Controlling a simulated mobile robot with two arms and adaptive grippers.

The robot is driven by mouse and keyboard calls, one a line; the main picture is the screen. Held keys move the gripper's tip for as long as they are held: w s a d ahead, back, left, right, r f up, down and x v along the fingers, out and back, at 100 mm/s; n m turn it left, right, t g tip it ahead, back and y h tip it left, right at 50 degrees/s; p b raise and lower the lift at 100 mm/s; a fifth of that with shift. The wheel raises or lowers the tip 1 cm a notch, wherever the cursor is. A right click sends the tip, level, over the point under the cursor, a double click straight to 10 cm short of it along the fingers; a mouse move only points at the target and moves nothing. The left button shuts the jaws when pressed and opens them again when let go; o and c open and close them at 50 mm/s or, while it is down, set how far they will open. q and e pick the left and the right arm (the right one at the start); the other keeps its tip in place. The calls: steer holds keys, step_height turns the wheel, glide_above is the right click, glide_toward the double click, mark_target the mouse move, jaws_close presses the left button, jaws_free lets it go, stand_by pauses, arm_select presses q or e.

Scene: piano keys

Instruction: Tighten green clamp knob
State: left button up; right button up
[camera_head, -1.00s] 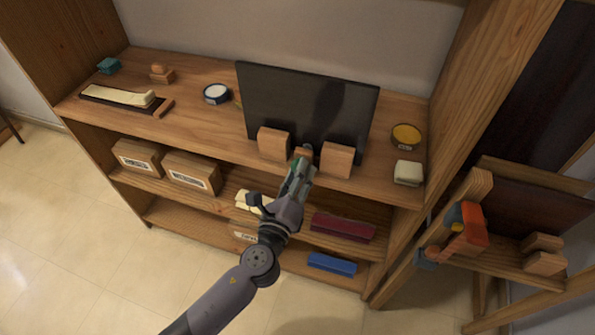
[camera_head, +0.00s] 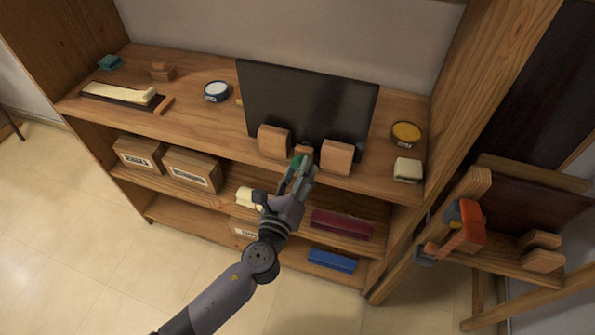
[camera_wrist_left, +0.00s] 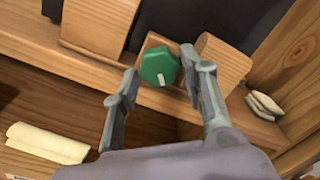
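The green clamp knob (camera_wrist_left: 159,66) is a faceted round knob with a white mark, at the front of a small wooden block between two larger wooden blocks. It shows in the head view (camera_head: 297,162), partly hidden by my gripper. My left gripper (camera_head: 299,170) is in front of the knob; in the left wrist view its fingers (camera_wrist_left: 160,72) are spread apart, one to each side of the knob. I see a gap between the knob and the left finger; the right finger is close to the knob's edge. My right gripper is not in view.
The blocks (camera_head: 274,141) (camera_head: 337,157) stand before a dark upright panel (camera_head: 305,100) on the shelf top. A yellow tin (camera_head: 406,133) and pale folded cloth (camera_head: 408,169) lie to the right. An orange tool (camera_head: 472,226) is on the right-hand stand. Lower shelves hold boxes (camera_head: 192,168) and cloths.

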arm_select(q)
steer(key=shift+o, duration=1.2)
steer(key=v, duration=1.2)
steer(key=shift+r, duration=0.1)
